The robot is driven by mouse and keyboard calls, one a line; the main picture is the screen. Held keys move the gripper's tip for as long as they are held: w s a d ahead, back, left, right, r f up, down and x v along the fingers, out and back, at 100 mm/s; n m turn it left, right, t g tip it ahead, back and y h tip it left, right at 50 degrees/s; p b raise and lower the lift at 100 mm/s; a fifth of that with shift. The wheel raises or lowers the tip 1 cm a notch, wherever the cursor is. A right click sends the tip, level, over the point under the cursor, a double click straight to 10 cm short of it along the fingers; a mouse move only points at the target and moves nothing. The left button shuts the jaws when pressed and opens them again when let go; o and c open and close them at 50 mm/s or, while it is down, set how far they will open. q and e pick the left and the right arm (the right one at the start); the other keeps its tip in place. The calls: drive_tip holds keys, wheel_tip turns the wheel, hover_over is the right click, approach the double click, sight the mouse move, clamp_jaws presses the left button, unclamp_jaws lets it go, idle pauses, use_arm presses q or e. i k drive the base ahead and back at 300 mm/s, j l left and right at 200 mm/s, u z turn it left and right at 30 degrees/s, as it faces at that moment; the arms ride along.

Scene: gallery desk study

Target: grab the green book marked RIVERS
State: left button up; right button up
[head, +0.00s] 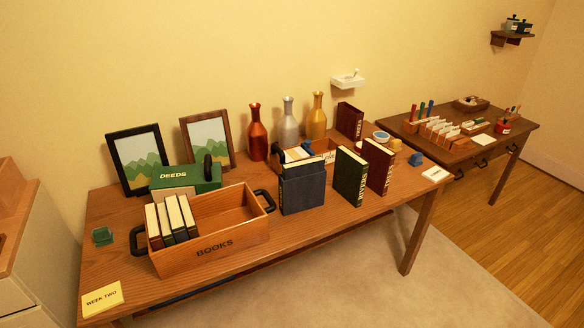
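The green book (350,176) marked RIVERS stands upright on the wooden table (330,222), right of the middle, with its lettered spine toward the front right. A dark red book (379,166) stands upright close to its right. A dark blue book or box-like holder (303,190) stands to its left with a gap between. Neither of my grippers shows in the head view.
A wooden crate (215,246) marked BOOKS, holding several books, stands at left. Behind are a green DEEDS box (185,183), two framed pictures, three bottles (289,124) and a smaller wooden box (327,157). Table in front of the green book is clear.

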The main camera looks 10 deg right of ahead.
sight(350, 170)
drive_tip(key=i+l+u, duration=0.2)
drive_tip(key=l+u, duration=0.15)
drive_tip(key=l, duration=0.45)
drive_tip(key=i+l+u, duration=0.1)
drive_tip(key=l+u, duration=0.25)
drive_tip(key=l, duration=0.45)
drive_tip(key=l+u, duration=0.35)
drive_tip(key=l, duration=0.45)
